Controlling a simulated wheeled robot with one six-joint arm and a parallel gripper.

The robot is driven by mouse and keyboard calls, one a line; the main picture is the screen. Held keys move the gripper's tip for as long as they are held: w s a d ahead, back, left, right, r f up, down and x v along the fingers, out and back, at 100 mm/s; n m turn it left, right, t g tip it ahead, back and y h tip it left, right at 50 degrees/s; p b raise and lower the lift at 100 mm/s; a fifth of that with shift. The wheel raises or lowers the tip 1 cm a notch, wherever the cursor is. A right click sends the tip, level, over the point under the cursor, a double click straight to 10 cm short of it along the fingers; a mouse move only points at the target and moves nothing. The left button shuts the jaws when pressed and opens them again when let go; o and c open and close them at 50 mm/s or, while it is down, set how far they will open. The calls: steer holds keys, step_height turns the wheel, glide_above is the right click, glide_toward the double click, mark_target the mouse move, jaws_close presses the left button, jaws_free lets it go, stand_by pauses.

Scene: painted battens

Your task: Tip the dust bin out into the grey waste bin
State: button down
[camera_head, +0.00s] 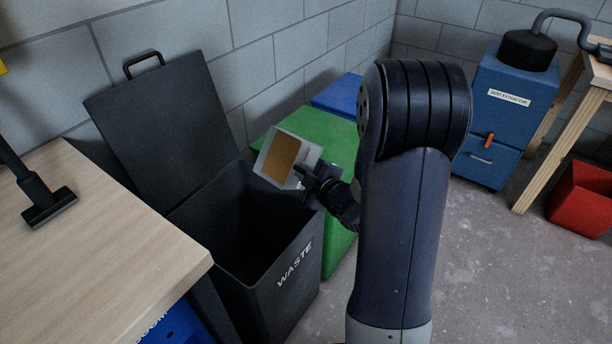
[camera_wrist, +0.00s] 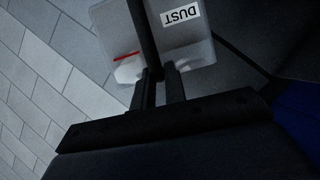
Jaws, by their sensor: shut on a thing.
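The dust bin (camera_head: 280,159) is a small, pale, see-through box with brown dust (camera_head: 279,157) showing inside. My gripper (camera_head: 310,178) is shut on it and holds it up, tilted, near the right rim of the waste bin in the head view. The dark grey waste bin (camera_head: 262,292) is marked WASTE. Its lid (camera_head: 160,130) stands open, leaning back toward the wall, and its inside looks dark. In the wrist view, the dust bin (camera_wrist: 200,48) shows its DUST label and a red line beyond my gripper (camera_wrist: 158,80). The fingers hide part of it.
A green bin (camera_head: 338,130) and a blue one (camera_head: 340,92) stand beyond the waste bin. A wooden bench (camera_head: 90,240) is at the left.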

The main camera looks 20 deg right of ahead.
steer(key=shift+s+a+f+n+t+h+b, duration=0.1)
steer(key=shift+a+f+n+t+h+b, duration=0.3)
steer(key=shift+b, duration=0.95)
steer(key=a+f+n+b, duration=0.1)
steer(key=b, duration=0.4)
steer(key=s+f+n+t+b, duration=0.1)
steer(key=n+b, duration=0.1)
steer(key=b, duration=0.4)
steer(key=shift+a+b, duration=0.3)
steer(key=shift+a, duration=0.1)
steer(key=n+b, duration=0.1)
steer(key=b, duration=0.2)
steer(key=s+a+n+t+b, duration=0.1)
steer(key=b, duration=0.3)
steer(key=a+f+n+b, duration=0.1)
steer(key=n+b, duration=0.1)
steer(key=b, duration=0.2)
steer(key=shift+s+t, duration=0.15)
steer(key=shift+t, duration=0.25)
steer(key=shift+s+a+f+n+t+b, duration=0.15)
steer(key=shift+a+n+t+b, duration=0.15)
steer(key=shift+n, duration=0.4)
steer(key=shift+s+a+n+t+b, duration=0.1)
steer(key=shift+s+a+n+t, duration=0.1)
steer(key=shift+a+n, duration=0.35)
steer(key=shift+s+a+f+n+t+b, duration=0.1)
steer(key=shift+s+a+n+t+b, duration=0.1)
steer(key=shift+n, duration=0.65)
stand_by(1.0)
